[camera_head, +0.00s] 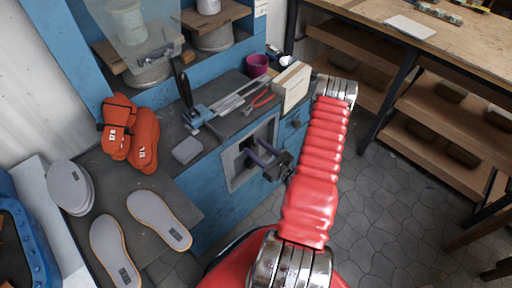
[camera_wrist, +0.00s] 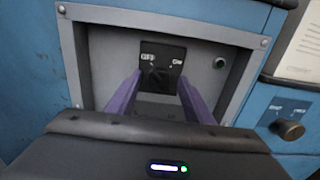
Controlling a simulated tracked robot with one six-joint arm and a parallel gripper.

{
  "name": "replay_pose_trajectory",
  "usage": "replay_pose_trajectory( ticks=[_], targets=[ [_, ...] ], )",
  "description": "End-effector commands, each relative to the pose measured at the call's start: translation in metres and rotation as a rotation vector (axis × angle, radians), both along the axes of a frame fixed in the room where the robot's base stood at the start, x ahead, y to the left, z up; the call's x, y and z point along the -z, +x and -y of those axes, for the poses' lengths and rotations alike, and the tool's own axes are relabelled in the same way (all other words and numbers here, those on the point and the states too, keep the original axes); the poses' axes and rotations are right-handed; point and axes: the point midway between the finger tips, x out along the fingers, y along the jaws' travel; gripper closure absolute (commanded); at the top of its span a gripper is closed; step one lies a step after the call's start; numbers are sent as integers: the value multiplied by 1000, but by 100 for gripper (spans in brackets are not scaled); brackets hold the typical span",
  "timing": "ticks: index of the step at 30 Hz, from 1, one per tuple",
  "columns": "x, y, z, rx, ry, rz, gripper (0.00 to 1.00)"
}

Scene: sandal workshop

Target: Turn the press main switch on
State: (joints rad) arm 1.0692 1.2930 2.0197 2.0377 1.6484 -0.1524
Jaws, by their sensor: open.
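The main switch (camera_wrist: 163,58) is a black plate with OFF on its left and ON on its right, set in a recessed grey panel (camera_wrist: 160,18) in the blue press front. Its dark knob sits low on the plate; I cannot tell clearly which way it points. My gripper (camera_wrist: 159,80) is open, with its two purple fingers apart on either side of the switch and nothing seen between them. Whether the fingertips touch the knob is unclear.
A small round button (camera_wrist: 219,62) is on the panel's right. Above, the bench holds red pliers (camera_head: 263,98), a cream box (camera_head: 291,87) and a purple cup (camera_head: 257,65). Sandals and soles lie left.

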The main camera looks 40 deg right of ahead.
Motion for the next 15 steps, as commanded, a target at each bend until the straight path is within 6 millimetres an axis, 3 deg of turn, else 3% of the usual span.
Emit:
replay_pose_trajectory(
  ticks=[12,15],
  targets=[
    [0,8,0,0,0,0,53],
    [0,8,0,0,0,0,60]
  ],
)
